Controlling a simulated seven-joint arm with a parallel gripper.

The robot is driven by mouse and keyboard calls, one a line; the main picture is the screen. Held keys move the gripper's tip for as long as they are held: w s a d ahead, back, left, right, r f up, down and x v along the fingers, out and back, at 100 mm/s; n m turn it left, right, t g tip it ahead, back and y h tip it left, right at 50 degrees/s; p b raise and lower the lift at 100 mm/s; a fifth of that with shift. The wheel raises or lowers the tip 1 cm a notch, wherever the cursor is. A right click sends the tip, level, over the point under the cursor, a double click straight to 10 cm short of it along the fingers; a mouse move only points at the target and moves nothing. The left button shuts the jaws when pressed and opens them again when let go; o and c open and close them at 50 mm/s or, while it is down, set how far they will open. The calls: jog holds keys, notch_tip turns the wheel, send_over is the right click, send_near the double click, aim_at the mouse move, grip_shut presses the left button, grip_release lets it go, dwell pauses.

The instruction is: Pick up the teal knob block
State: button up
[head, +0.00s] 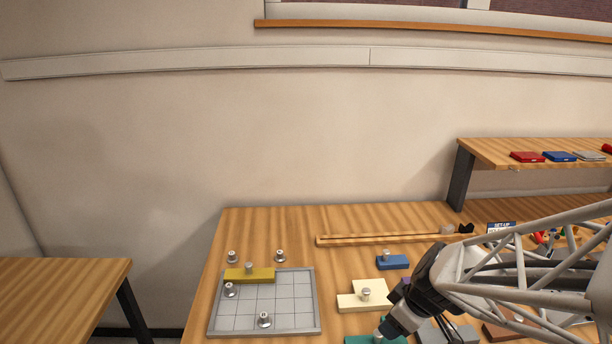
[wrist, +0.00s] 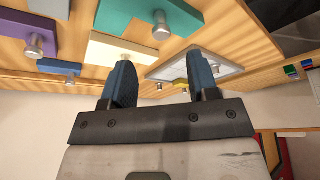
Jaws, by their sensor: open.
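The teal knob block (head: 358,340) lies at the bottom edge of the head view, cut off by the frame and partly hidden by my arm. In the wrist view the teal block (wrist: 178,12) is at the top, with its metal knob (wrist: 160,27) showing. My gripper (wrist: 162,75) is open and empty, its two blue-grey fingers apart from the teal block. In the head view my wrist is beside the block, and the fingertips are hard to make out.
A cream block (head: 350,302), a blue block (head: 392,262) and a purple block (wrist: 62,18) lie close by. A grey gridded tray (head: 314,300) at left holds a yellow block (head: 238,275) and metal knobs. A wooden rail (head: 345,240) lies behind; a raised shelf (head: 490,150) stands at right.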

aim_at(379, 334)
jog(key=shift+f, duration=0.1)
jog(key=shift+x, duration=1.2)
jog(key=shift+f, duration=0.1)
jog(key=shift+x, duration=2.5)
jog(key=shift+a, duration=0.1)
grip_shut()
